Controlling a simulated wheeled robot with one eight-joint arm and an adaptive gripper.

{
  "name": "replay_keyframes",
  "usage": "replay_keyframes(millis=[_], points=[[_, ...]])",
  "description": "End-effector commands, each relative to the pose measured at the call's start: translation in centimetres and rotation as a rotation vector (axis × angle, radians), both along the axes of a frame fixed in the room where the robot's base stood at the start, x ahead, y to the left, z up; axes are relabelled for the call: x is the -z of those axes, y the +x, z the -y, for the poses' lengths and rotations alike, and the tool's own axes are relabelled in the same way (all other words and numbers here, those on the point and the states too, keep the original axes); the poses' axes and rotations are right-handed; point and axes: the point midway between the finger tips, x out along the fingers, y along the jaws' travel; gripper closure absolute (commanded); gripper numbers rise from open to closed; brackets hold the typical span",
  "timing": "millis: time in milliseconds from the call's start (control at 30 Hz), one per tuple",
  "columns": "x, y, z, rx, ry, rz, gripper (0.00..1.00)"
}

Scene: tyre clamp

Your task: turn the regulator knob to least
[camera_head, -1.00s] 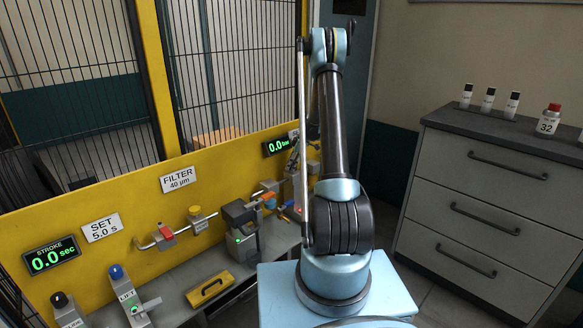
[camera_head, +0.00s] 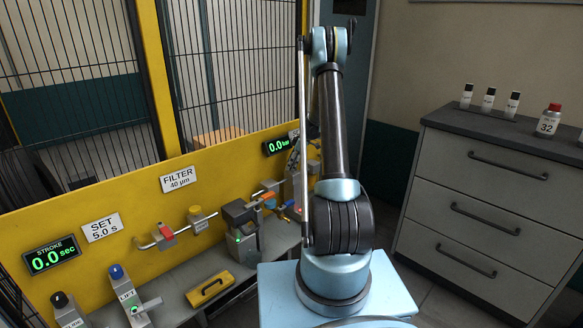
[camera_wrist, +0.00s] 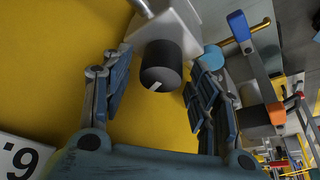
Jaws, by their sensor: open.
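The regulator knob (camera_wrist: 161,66) is a black cylinder with a white pointer mark on its face. In the wrist view it sits on a pale grey body (camera_wrist: 170,28) against the yellow panel. The white mark points toward the lower left of that picture. My gripper (camera_wrist: 160,82) is open, with one finger on each side of the knob and visible gaps between. I cannot tell how deep the knob lies between the fingers. In the head view my arm hides the knob and most of the gripper. A green display (camera_head: 277,146) there reads 0.0.
A blue-handled lever (camera_wrist: 239,27) and an orange part (camera_wrist: 276,112) stand close to the right finger in the wrist view. A drawer cabinet (camera_head: 480,215) stands right.

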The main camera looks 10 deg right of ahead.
Motion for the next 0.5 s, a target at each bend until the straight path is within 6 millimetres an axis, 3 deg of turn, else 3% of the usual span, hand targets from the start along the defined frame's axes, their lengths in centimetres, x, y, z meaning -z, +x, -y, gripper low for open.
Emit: replay_keyframes(millis=[500], points=[[-8.1, -1.0, 3.3, 0.001, 0.0, -0.001, 0.45]])
